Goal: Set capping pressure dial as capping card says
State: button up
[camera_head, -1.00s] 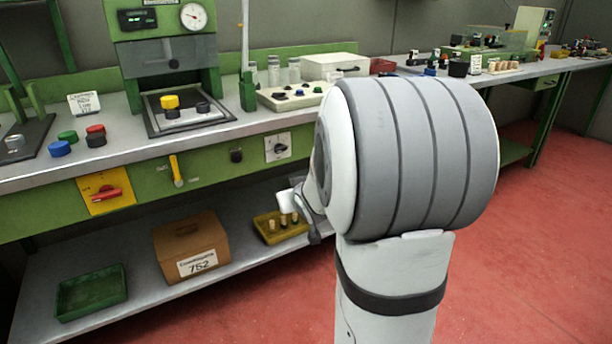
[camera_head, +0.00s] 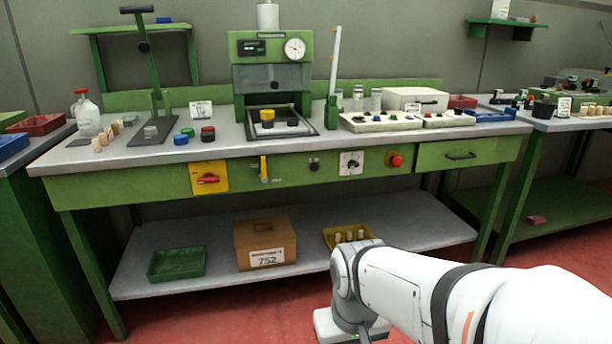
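The capping machine (camera_head: 243,80) stands at the back of the green bench, with a round white gauge (camera_head: 295,48) on its upper front. A black rotary knob on a white plate (camera_head: 351,163) and a small black knob (camera_head: 314,165) are on the bench's front panel; I cannot tell which is the pressure dial. A small white card (camera_head: 201,110) stands left of the machine, its writing too small to read. My gripper end (camera_head: 345,326) is low in front of the bench, cut by the bottom edge and apart from the knobs; its fingers are not clearly visible.
The front panel also has a red handle on a yellow plate (camera_head: 208,178), a yellow lever (camera_head: 264,169) and a red button (camera_head: 396,160). The lower shelf holds a green tray (camera_head: 177,263), a cardboard box (camera_head: 265,243) and a yellow tray (camera_head: 331,240). Red floor is clear at left front.

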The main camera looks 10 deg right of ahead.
aim_at(352, 163)
jog(key=z, duration=0.2)
jog(key=i, duration=0.9)
jog(key=z, duration=0.35)
